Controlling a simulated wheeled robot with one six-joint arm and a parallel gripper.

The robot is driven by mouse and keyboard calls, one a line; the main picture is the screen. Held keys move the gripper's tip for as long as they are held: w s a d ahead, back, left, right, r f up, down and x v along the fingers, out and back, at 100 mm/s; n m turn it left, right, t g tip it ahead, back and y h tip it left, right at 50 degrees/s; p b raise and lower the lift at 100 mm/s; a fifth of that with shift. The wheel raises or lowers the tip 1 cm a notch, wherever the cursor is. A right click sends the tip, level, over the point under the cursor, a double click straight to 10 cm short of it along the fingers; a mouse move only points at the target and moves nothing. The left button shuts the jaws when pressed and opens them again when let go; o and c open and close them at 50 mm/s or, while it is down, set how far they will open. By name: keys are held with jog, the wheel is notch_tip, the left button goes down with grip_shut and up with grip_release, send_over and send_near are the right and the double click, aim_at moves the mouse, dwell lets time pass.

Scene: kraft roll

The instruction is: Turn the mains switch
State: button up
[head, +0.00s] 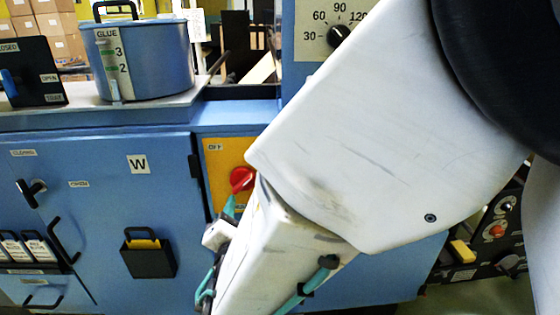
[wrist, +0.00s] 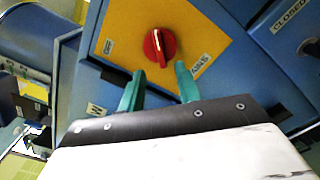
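The mains switch is a red rotary knob (head: 242,179) on a yellow plate (head: 214,160) on the front of the blue machine. An OFF label sits at the plate's upper left in the head view; the lower part is hidden by my arm. In the wrist view the knob (wrist: 160,46) shows whole, with its raised ridge pointing between my fingers. My gripper (wrist: 160,72) has its two teal fingers apart, with nothing between them; the tips are just short of the knob. In the head view my gripper (head: 229,207) is partly hidden at the knob's lower left.
A blue glue pot (head: 150,65) stands on the worktop at left. Below are a cabinet door marked W (head: 138,164), a black handle (head: 62,240) and a black holder (head: 148,258). A dial (head: 340,36) sits above. My arm covers much of the right side.

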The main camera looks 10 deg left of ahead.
aim_at(242, 186)
jog(key=x, duration=0.7)
jog(key=shift+w, duration=0.3)
